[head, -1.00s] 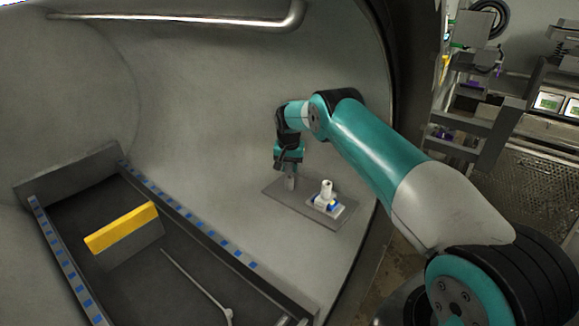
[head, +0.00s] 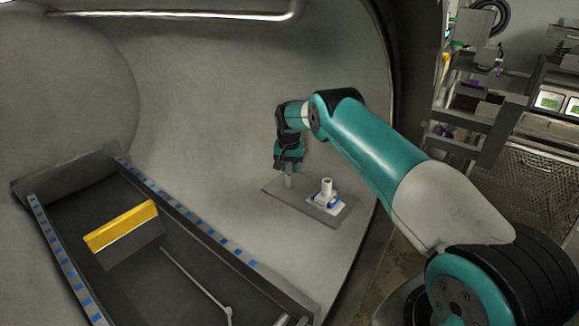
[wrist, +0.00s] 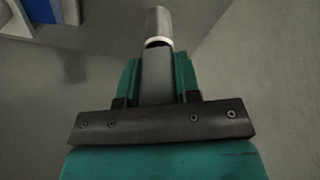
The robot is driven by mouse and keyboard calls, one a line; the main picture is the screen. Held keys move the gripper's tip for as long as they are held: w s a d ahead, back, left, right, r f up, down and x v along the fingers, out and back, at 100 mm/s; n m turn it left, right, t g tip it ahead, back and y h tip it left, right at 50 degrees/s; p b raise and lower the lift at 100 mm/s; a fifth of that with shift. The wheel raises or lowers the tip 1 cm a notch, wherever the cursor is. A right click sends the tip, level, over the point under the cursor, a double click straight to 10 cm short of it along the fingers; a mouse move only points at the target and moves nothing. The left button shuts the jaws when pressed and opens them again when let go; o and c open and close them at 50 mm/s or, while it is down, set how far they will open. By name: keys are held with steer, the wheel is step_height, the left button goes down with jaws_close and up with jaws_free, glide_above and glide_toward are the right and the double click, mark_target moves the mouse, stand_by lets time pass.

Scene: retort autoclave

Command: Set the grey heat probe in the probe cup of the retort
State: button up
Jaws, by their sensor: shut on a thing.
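My gripper (head: 289,171) points down over the left end of a flat grey plate (head: 311,208) on the retort's curved inner wall. It is shut on the grey heat probe (wrist: 158,22), a short grey cylinder with a pale ring near the jaws. The probe also shows in the head view (head: 288,182), close to the plate; whether it touches cannot be told. A white upright fitting (head: 326,188) on a white and blue base stands on the plate, right of my gripper and apart from it. I cannot tell for certain which part is the probe cup.
A dark trough (head: 190,235) with blue-marked rails lies at left, with a yellow-topped block (head: 122,227) and a thin rod (head: 195,284) in it. A metal pipe (head: 180,16) runs overhead. The retort's dark rim (head: 398,110) stands behind my arm.

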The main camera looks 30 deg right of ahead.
steer(key=shift+f+b, duration=0.4)
stand_by(0.4)
steer(key=o, duration=1)
